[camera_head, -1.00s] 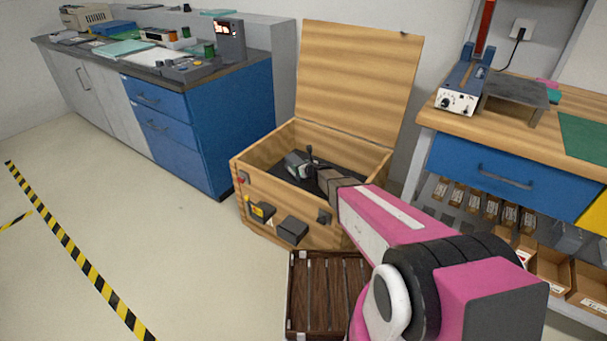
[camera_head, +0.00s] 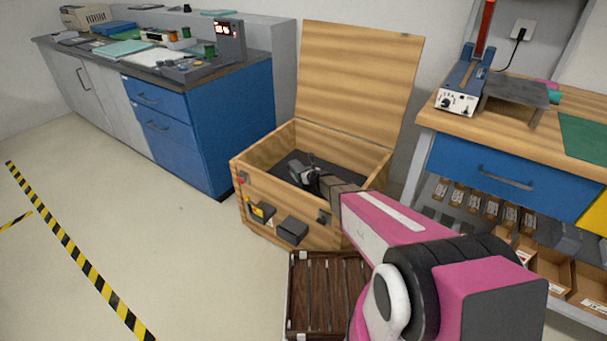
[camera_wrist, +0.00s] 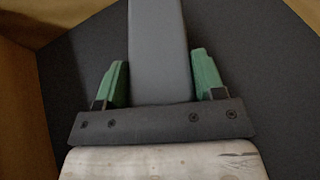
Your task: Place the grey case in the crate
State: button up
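The grey case (camera_wrist: 160,50) shows in the wrist view as a long, flat-topped grey block. It lies between the two green fingers of my gripper (camera_wrist: 160,72), which stand close along both its sides. I cannot tell whether the fingers press on it. Its near end is hidden by my gripper's palm. A dark brown slatted crate (camera_head: 312,296) stands on the floor in front of the chest, partly covered by my arm.
The chest's raised lid (camera_head: 358,80) stands behind it, and its walls surround my gripper. A blue cabinet (camera_head: 235,125) is at the left. A workbench (camera_head: 500,178) with shelves below is at the right. The floor at left is clear.

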jog(key=o, duration=0.4)
jog(key=shift+c, duration=0.2)
jog(key=shift+r, duration=0.1)
jog(key=v, duration=1.2)
